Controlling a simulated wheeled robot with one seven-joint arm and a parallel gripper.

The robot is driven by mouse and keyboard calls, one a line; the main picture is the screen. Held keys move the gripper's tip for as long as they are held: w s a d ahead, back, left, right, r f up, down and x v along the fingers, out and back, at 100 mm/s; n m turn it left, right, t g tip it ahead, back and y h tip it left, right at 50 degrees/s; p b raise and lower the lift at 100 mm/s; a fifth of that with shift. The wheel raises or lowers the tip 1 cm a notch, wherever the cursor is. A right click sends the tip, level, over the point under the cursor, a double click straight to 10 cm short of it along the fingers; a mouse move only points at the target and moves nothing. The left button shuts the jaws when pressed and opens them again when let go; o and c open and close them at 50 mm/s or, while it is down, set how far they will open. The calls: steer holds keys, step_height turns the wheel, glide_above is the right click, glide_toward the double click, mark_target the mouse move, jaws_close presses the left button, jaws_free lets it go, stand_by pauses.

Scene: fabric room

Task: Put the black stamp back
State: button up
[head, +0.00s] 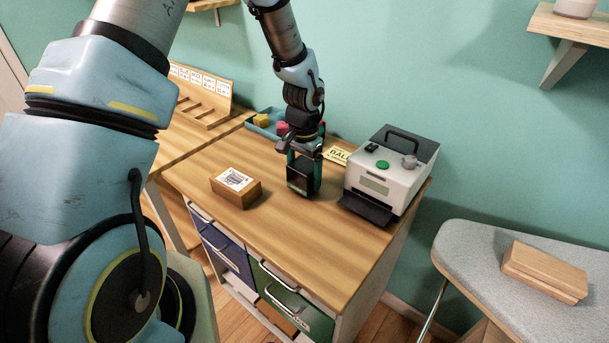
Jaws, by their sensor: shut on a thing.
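The black stamp (301,178) is a dark block near the middle of the wooden cabinet top (225,167). My gripper (304,160) comes down from above and is shut on it. The stamp looks upright. I cannot tell whether its underside touches the wood or is slightly above it. The arm and fingers hide its upper part.
A wooden box with a picture label (236,186) lies left of the stamp. A white-and-black machine (388,178) stands close on the right. Behind are a blue tray (262,130) with coloured pieces and a yellow sign (337,155). An ironing board (477,243) is at right.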

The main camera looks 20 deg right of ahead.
steer(key=shift+f, duration=0.5)
steer(key=shift+f, duration=0.1)
steer(key=shift+f, duration=0.15)
steer(key=o, duration=1.2)
steer(key=shift+c, duration=0.2)
